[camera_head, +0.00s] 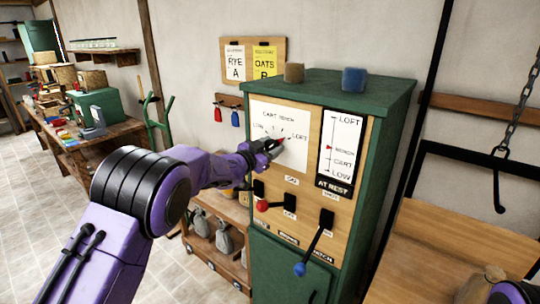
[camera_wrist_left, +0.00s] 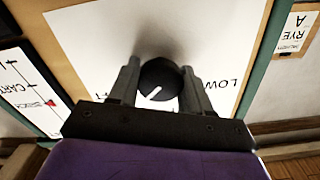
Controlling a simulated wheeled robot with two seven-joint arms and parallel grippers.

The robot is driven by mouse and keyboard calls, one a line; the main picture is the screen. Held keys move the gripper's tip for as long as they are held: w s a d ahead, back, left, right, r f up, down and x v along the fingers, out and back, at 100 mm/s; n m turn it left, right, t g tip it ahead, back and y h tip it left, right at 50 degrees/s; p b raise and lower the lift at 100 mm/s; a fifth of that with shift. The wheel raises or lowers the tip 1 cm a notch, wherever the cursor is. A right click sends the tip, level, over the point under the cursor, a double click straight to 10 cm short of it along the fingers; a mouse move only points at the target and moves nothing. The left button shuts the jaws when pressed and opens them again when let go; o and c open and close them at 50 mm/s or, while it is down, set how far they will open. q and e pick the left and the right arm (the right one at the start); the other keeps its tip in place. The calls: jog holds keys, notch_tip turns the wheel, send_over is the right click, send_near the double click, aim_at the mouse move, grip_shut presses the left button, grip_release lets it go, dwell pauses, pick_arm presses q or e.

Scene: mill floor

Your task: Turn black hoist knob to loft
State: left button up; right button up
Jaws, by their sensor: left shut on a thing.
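The black hoist knob (camera_wrist_left: 160,80) sits on a white dial card (camera_head: 268,115) on the front of the green cabinet. My left gripper (camera_head: 268,148) is shut on the knob, with one finger on either side in the left wrist view (camera_wrist_left: 161,84). The knob's white line points down and left in that view, toward the partly hidden lettering by the gripper. The word LOW shows on the right there. In the head view the gripper covers the knob, and LOFT is readable right of it. My right gripper is not in view.
A level gauge (camera_head: 343,150) is right of the dial, its red pointer near the middle mark, above an AT REST sign (camera_head: 334,187). Below are a red-knobbed lever (camera_head: 263,206) and a blue-knobbed lever (camera_head: 300,269). A chain hook (camera_head: 498,190) hangs at the right.

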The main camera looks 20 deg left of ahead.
pick_arm(q)
jog(key=shift+f+m+b, duration=0.1)
jog(key=shift+m+b, duration=0.8)
jog(key=shift+m, duration=0.2)
jog(key=o, duration=0.9)
jog(key=shift+o, duration=0.8)
jog(key=shift+w, duration=0.25)
jog(key=b+v, duration=0.4)
jog(key=v, duration=0.6)
jog(key=shift+s, duration=0.25)
jog(key=shift+a, duration=0.15)
